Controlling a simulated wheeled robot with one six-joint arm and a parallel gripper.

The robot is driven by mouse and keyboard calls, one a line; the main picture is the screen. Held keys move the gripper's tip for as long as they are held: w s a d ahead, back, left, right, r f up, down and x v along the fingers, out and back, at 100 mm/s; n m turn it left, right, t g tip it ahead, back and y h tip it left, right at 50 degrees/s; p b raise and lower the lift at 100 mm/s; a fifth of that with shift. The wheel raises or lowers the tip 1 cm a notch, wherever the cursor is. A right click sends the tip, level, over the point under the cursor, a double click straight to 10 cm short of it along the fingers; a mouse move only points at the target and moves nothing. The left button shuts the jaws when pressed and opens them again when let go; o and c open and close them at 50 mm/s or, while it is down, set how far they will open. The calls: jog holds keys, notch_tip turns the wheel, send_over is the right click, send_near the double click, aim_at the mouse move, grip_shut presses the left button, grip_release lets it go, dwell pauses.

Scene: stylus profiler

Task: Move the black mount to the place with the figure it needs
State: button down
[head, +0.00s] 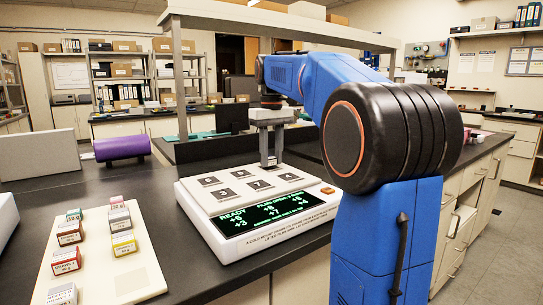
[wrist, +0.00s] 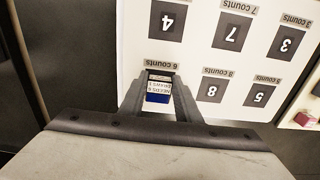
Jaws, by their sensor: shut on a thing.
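My gripper (wrist: 160,100) is shut on a small mount (wrist: 158,88) with a white printed label and a blue face. The label is too small to read surely, and I cannot tell whether this is the black mount. The mount is at or just above the spot beside the "6 counts" label on the white panel (wrist: 190,50); contact is unclear. In the head view my gripper (head: 270,163) points down at the back of the profiler (head: 205,205). Dark squares marked 4 (wrist: 168,20), 7 (wrist: 231,32), 3 (wrist: 287,42), 8 (wrist: 211,88) and 5 (wrist: 260,95) look empty.
A cream tray (head: 135,270) at the left holds several labelled mounts with coloured tops. The profiler's green-lettered display (head: 268,215) reads READY with signed figures. A purple roll (head: 122,146) and a grey panel (head: 35,150) stand behind the tray. An overhead shelf frame (head: 270,22) spans the bench.

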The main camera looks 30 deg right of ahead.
jog(key=shift+f, duration=0.4)
jog(key=shift+r, duration=0.1)
dwell(0.4)
jog(key=shift+r, duration=0.65)
jog(key=c, duration=2.2)
grip_release()
grip_shut()
jog(key=shift+f, duration=0.75)
jog(key=shift+r, duration=0.15)
